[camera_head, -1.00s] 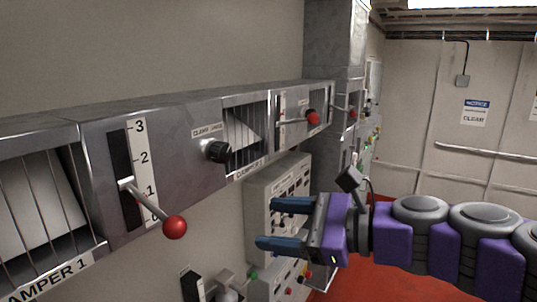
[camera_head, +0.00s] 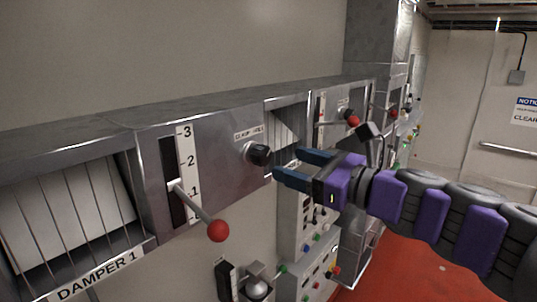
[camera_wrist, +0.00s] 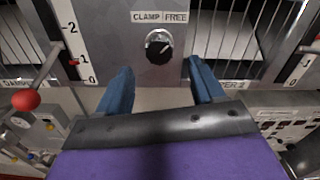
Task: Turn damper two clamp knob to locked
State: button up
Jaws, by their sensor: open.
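A black clamp knob (camera_head: 257,153) sticks out of the grey metal duct panel, under a small label. In the wrist view the knob (camera_wrist: 159,46) sits below a label (camera_wrist: 160,17) reading CLAMP and FREE, and its white pointer line slants up to the right, toward FREE. My gripper (camera_head: 288,166) is open and empty, to the right of the knob in the head view and apart from it. In the wrist view its two blue fingers (camera_wrist: 161,80) spread either side and below the knob. The DAMPER 2 label is partly hidden behind a finger in the wrist view.
Left of the knob, a lever with a red ball (camera_head: 218,230) juts out beside a numbered scale; the DAMPER 1 label (camera_head: 100,272) is farther left. Another red-ball lever (camera_head: 352,120) is to the right. Control boxes (camera_head: 318,270) stand below the duct.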

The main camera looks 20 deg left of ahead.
aim_at(266, 156)
jog(key=x, duration=0.6)
jog(key=shift+a, duration=0.15)
jog(key=shift+w+a+p, duration=0.15)
jog(key=shift+a+p, duration=0.15)
jog(key=shift+a, duration=0.25)
jog(key=shift+d, duration=0.1)
jog(key=shift+d, duration=0.1)
jog(key=shift+c, duration=0.2)
jog(key=shift+d, duration=0.2)
jog(key=c, duration=1)
